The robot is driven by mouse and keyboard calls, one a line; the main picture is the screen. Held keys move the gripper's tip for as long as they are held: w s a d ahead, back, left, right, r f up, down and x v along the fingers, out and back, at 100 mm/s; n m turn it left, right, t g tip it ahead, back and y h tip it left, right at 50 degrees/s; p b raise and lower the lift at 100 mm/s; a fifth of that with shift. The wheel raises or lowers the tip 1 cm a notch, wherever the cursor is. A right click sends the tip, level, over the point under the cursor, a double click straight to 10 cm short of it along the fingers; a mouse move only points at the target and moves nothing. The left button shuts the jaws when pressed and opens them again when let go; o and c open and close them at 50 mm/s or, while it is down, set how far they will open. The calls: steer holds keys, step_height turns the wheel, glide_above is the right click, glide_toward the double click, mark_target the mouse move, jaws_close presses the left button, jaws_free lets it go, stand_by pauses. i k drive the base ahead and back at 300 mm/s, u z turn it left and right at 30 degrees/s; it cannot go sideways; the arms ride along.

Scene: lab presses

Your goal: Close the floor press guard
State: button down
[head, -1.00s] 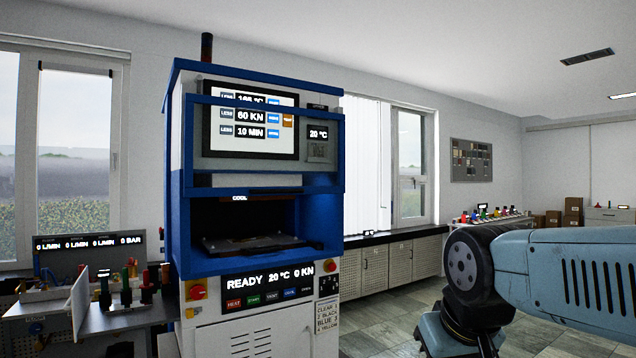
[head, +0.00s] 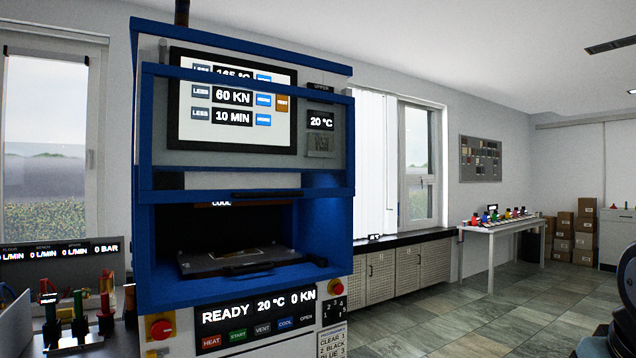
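The floor press is a tall blue cabinet (head: 240,34) left of centre in the head view. Its guard, a blue frame (head: 147,125) with a see-through pane and a dark handle (head: 267,195) along its lower edge, is raised in front of the touch screen (head: 232,137). Below it the press chamber is open and shows a dark plate (head: 200,265) with a flat piece on it. The lower panel (head: 256,308) reads READY, 20 °C, 0 KN. My gripper is out of view; only part of my arm shows at the right edge.
Red stop buttons (head: 161,329) flank the lower panel. A bench with coloured fittings (head: 107,298) stands close on the left. A white table (head: 503,228) and stacked boxes (head: 564,240) are at the back right. The tiled floor (head: 450,310) right of the press is clear.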

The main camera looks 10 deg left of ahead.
mark_target(149, 70)
steer(key=u, duration=0.2)
steer(key=i, duration=0.9)
steer(key=u, duration=0.8)
